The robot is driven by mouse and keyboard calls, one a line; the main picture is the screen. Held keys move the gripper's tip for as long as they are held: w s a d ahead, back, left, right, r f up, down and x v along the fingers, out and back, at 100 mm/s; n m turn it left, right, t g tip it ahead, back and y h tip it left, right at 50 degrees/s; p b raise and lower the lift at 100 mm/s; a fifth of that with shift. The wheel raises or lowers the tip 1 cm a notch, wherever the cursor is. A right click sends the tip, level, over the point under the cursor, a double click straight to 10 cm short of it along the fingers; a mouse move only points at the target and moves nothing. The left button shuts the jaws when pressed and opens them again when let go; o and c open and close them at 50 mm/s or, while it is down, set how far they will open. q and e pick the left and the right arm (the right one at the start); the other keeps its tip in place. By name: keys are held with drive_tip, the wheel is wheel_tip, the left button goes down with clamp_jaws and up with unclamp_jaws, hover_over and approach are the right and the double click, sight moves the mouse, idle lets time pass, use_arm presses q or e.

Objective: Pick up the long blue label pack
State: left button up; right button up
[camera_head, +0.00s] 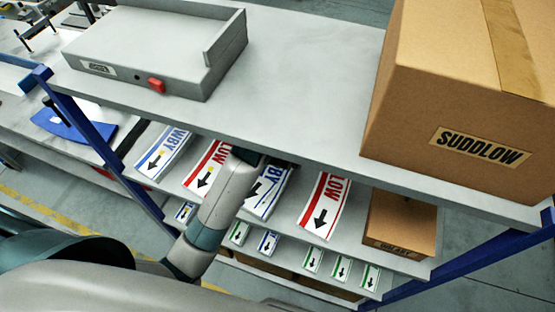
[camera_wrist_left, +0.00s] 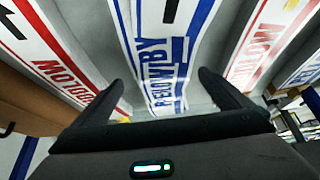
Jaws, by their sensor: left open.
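A long blue-and-white label pack (camera_wrist_left: 158,50) lies in the middle of the left wrist view, with blue lettering at its near end. In the head view a long blue pack (camera_head: 268,192) shows partly behind my left arm, on the shelf below the top one. Another long blue pack (camera_head: 163,153) lies further left on that shelf. My left gripper (camera_wrist_left: 162,80) is open, with one finger on each side of the blue pack's near end. Whether the fingers touch it cannot be told. In the head view my left gripper is mostly hidden by the arm and the top shelf.
Long red packs (camera_head: 325,206) (camera_wrist_left: 262,45) lie beside the blue one. Several small packs (camera_head: 268,242) sit on a lower shelf. The top shelf (camera_head: 310,50) overhangs, carrying a grey tray (camera_head: 140,75) and a large carton (camera_head: 440,110). A smaller carton (camera_head: 400,222) stands right.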

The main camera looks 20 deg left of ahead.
use_arm(q)
drive_tip(key=shift+p+x, duration=0.7)
drive_tip(key=shift+x, duration=1.85)
drive_tip(key=shift+c, duration=0.5)
drive_tip(key=shift+r, duration=0.1)
drive_tip(key=c, duration=1.5)
